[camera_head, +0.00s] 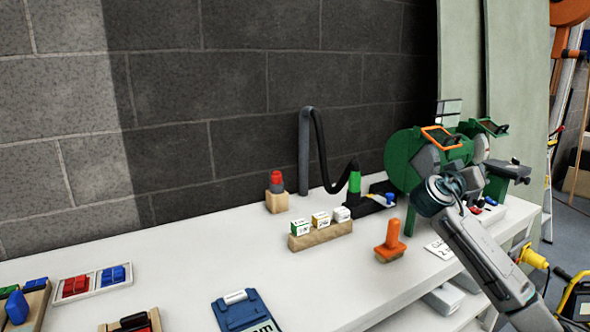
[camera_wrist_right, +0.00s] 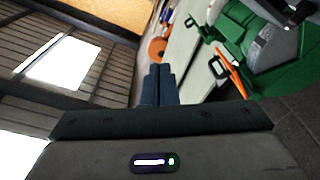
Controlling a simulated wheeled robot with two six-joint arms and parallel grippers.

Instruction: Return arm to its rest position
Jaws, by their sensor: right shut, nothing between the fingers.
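My right arm (camera_head: 485,255) reaches in from the lower right in the head view, its wrist raised in front of a green bench grinder (camera_head: 402,160). My right gripper (camera_wrist_right: 159,72) shows in the right wrist view with its two dark fingers together and nothing between them. The fingers point up and away toward the room, clear of the table. In the head view I cannot make out the fingertips. My left gripper is not in view.
The white table (camera_head: 180,248) holds an orange-handled brush (camera_head: 391,242), a wooden block with small boxes (camera_head: 322,237), a red-topped item in a wood stand (camera_head: 277,193), trays of red and blue pieces (camera_head: 95,283), and a blue clipboard (camera_head: 245,310). A black hose (camera_head: 322,150) stands behind.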

